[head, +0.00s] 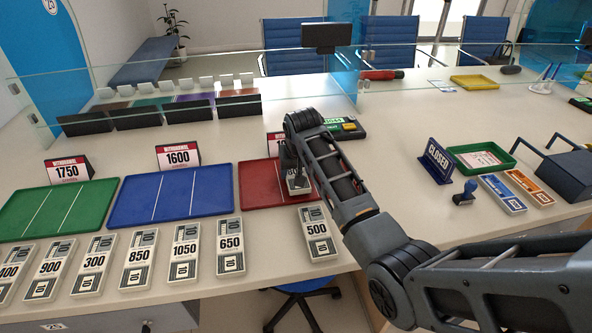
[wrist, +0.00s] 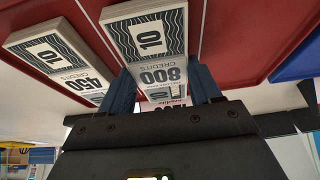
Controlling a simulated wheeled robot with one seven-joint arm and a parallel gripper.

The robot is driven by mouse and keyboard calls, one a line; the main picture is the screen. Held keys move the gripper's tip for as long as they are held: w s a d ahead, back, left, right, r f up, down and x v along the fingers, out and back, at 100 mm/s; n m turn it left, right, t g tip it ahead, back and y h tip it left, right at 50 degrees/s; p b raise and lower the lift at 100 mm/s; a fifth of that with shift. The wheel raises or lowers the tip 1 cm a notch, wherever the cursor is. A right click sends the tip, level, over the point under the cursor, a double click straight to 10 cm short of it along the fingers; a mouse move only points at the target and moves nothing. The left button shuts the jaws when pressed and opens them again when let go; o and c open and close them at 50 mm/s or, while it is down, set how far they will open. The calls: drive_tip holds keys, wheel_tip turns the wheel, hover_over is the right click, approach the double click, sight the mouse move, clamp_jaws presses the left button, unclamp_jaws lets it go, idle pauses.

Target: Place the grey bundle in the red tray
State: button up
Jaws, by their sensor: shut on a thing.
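My gripper (wrist: 163,88) is shut on a pale grey bundle marked 800 (wrist: 148,30), between two blue fingers. In the head view the held bundle (head: 298,184) shows below my wrist, over the red tray (head: 262,184). The red tray also fills much of the wrist view (wrist: 235,40). I cannot tell whether the bundle touches the tray floor. Another grey bundle, marked 450 (wrist: 58,52), lies in the red tray beside the held one. In the head view my arm hides it and the tray's right part.
Blue tray (head: 172,195) and green tray (head: 60,207) lie to the left. Several grey bundles, including 650 (head: 230,246) and 500 (head: 318,233), line the front edge. A withdrawal sign (head: 277,146) stands behind the red tray. A glass screen (head: 200,85) crosses behind.

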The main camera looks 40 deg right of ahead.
drive_tip(key=shift+f, duration=0.2)
drive_tip(key=shift+f, duration=0.15)
drive_tip(key=o, duration=1.2)
drive_tip(key=v, duration=1.2)
